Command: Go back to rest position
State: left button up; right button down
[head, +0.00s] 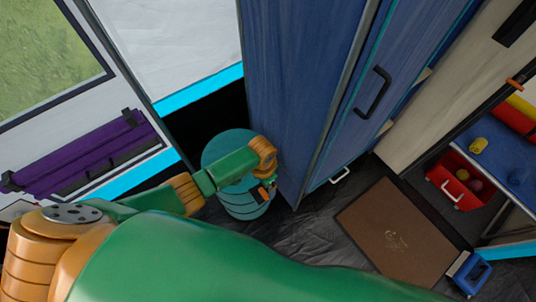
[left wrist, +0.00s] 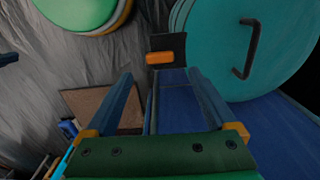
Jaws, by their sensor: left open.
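My left arm comes in from the left in the head view, with its left gripper (head: 267,192) in front of the teal round bin (head: 245,207) beside the blue cabinet. In the left wrist view the two fingers of my left gripper (left wrist: 158,74) stand wide apart, with nothing held between them. The bin's round teal lid (left wrist: 285,75) with a dark handle fills the upper right there, to the side of the fingers. My right gripper does not show in either view.
The tall blue cabinet (head: 295,75) stands close beside the bin. A brown mat (head: 395,235) lies on the dark floor. A red container (head: 455,190) with balls stands at the right. A purple rolled cover (head: 85,160) hangs below the window at the left.

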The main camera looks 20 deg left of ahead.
pick_arm(q)
jog(key=s+a+f+n+p, duration=0.1)
jog(key=s+a+f, duration=0.2)
jog(key=s, duration=0.5)
jog(key=s+a+f+n+p, duration=0.2)
jog(key=s+f, duration=0.2)
jog(key=s, duration=0.5)
jog(key=s+a+f+n+t+p, duration=0.1)
jog(key=s+a+f+n+p, duration=0.1)
jog(key=s, duration=0.7)
jog(key=shift+a+f, duration=0.85)
jog(key=shift+f, duration=0.1)
jog(key=shift+s, duration=0.1)
